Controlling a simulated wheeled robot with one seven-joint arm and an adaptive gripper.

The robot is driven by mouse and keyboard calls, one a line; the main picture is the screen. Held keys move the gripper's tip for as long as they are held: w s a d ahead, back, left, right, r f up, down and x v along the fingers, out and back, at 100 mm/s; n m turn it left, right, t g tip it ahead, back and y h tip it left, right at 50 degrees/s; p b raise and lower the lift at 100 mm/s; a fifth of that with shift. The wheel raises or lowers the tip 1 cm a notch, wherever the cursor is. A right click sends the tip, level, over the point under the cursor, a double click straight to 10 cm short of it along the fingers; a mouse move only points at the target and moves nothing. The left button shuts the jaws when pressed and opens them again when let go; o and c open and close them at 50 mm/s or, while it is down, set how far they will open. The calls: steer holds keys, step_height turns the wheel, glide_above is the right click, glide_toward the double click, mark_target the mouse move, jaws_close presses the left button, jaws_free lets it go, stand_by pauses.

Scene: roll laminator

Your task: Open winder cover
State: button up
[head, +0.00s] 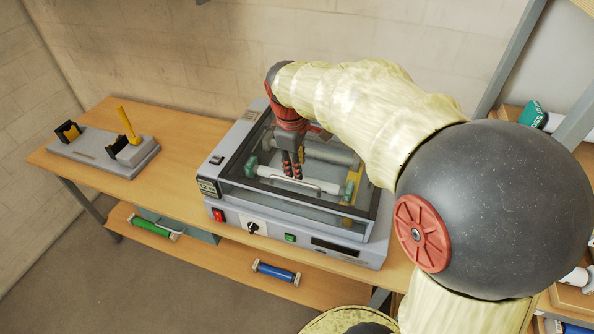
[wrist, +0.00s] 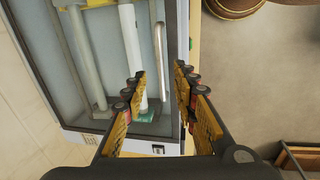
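The roll laminator (head: 232,205) is a grey machine on the wooden bench. Its winder cover (head: 262,197) is a clear panel in a dark frame, lying down over the rollers. A silver bar handle (head: 313,188) runs along the cover's front part; it also shows in the wrist view (wrist: 159,45). My gripper (head: 292,172) is above the cover, close to the handle. In the wrist view my gripper (wrist: 160,72) has its fingers apart, with the handle appearing between them in the picture. I cannot tell whether the fingers touch the handle.
A grey stand with black holders and a yellow lever (head: 128,124) is on the bench at left. Green (head: 152,227) and blue (head: 276,272) rolls lie on the lower shelf. A red switch (head: 218,215) and green button (head: 290,238) are on the machine's front. A rack stands at right.

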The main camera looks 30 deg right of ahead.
mark_target(299, 182)
steer(key=shift+w+d+f, duration=0.15)
steer(key=shift+d+f, duration=0.05)
steer(key=shift+f, duration=1.05)
steer(key=shift+w+d+f, duration=0.15)
steer(key=shift+f, duration=1.15)
steer(key=shift+w+d+f, duration=0.15)
steer(key=shift+d+f, duration=0.05)
steer(key=shift+f, duration=1.05)
steer(key=shift+c, duration=0.7)
jaws_close()
